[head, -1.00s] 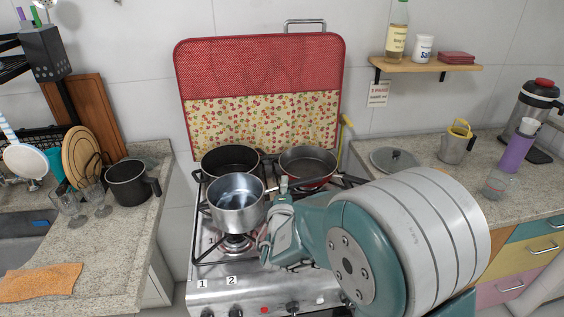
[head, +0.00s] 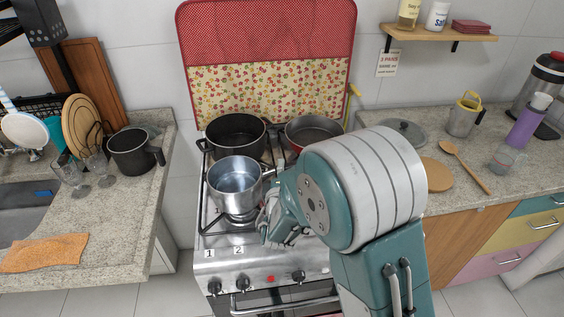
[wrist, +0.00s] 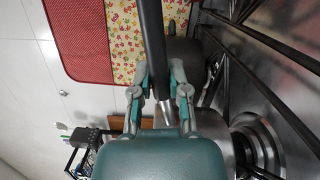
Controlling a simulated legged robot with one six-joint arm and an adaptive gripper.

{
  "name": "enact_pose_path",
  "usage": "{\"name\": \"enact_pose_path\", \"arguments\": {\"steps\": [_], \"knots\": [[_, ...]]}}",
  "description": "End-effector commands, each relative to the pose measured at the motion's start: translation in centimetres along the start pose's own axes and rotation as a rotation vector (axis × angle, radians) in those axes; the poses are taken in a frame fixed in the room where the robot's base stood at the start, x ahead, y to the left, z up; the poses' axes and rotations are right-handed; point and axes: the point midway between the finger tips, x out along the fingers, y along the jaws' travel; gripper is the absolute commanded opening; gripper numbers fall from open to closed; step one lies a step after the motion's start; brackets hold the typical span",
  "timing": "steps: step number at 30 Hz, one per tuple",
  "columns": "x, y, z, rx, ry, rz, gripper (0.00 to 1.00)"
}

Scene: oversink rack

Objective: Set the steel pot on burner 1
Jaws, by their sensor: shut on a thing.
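The steel pot (head: 236,188) is upright over the front-left burner (head: 240,216) of the stove. Its base overlaps the burner in the head view, and I cannot tell whether it touches the grate. My gripper (head: 272,192) is at the pot's right side, shut on its handle. In the wrist view, the two fingers of my gripper (wrist: 161,95) stand on either side of the dark handle (wrist: 152,40). Labels 1 and 2 (head: 238,250) are on the stove front at left, above the knobs.
A black pot (head: 236,133) and a red-sided pan (head: 312,130) occupy the back burners. A dark pot (head: 133,152) and glasses stand on the left counter. A lid (head: 402,133), round board (head: 436,174) and wooden spoon (head: 465,167) lie on the right counter.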

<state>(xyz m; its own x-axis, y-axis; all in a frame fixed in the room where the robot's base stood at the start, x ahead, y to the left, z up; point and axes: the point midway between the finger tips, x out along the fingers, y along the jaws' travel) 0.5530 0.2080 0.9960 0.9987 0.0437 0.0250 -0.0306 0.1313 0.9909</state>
Motion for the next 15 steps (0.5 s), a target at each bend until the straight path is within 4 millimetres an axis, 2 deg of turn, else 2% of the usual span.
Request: {"name": "enact_pose_path", "arguments": {"steps": [15], "knots": [[0.04, -0.38, -0.09, 0.002, -0.003, 0.003, 0.0]]}}
